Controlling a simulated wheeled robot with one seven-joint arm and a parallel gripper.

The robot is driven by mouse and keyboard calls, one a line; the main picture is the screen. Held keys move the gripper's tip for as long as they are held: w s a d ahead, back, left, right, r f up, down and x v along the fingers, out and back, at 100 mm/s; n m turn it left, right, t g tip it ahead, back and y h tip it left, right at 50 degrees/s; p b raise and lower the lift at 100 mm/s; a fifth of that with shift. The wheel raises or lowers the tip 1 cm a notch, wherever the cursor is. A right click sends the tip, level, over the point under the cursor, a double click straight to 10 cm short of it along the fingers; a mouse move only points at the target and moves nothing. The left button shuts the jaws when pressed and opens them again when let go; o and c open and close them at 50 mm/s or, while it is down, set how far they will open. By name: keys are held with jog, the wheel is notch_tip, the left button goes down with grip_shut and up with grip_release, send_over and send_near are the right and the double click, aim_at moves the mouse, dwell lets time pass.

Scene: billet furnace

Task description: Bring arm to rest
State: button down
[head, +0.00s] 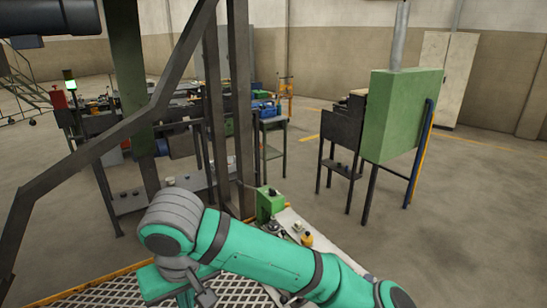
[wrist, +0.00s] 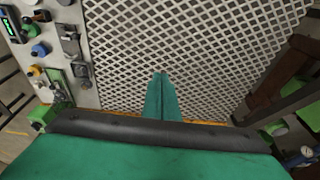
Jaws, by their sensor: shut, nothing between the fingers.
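My green arm (head: 255,255) reaches across the lower middle of the head view and bends at a grey joint on its left. My gripper (wrist: 160,76) shows in the wrist view as two green fingers pressed together, with nothing between them. It points over a white metal grating (wrist: 215,50) and is apart from the panel beside it. In the head view the fingers cannot be made out clearly at the bottom edge.
A light control panel (wrist: 95,75) with several knobs and switches lies left of my gripper. Dark steel posts (head: 240,100) and a slanted beam (head: 95,150) stand close ahead. A green cabinet (head: 400,115) stands at right. Open floor (head: 480,220) lies beyond it.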

jog(key=w+a+m+t+y, duration=0.1)
jog(key=w+a+y, duration=0.1)
jog(key=a+y, duration=1.1)
jog(key=s+d+f+m+t+h, duration=0.2)
jog(key=d+f+m+t+h, duration=0.35)
jog(key=d+f+t, duration=0.35)
jog(key=s+d+f+m+t+h, duration=0.1)
jog(key=d+f+m+t+h, duration=0.45)
jog(key=f, duration=0.55)
jog(key=s+d+f+n+h, duration=0.1)
jog(key=s+d, duration=0.4)
jog(key=s, duration=0.3)
jog(key=s+d+f+n+g+h, duration=0.1)
jog(key=s+d+f+n, duration=0.1)
jog(key=s+d, duration=0.3)
jog(key=s+d+f+n+g+h, duration=0.1)
jog(key=s+d, duration=0.4)
jog(key=s, duration=0.7)
jog(key=shift+d+f+n+h, duration=0.35)
jog(key=shift+f+n+h, duration=0.05)
jog(key=shift+f+n, duration=0.25)
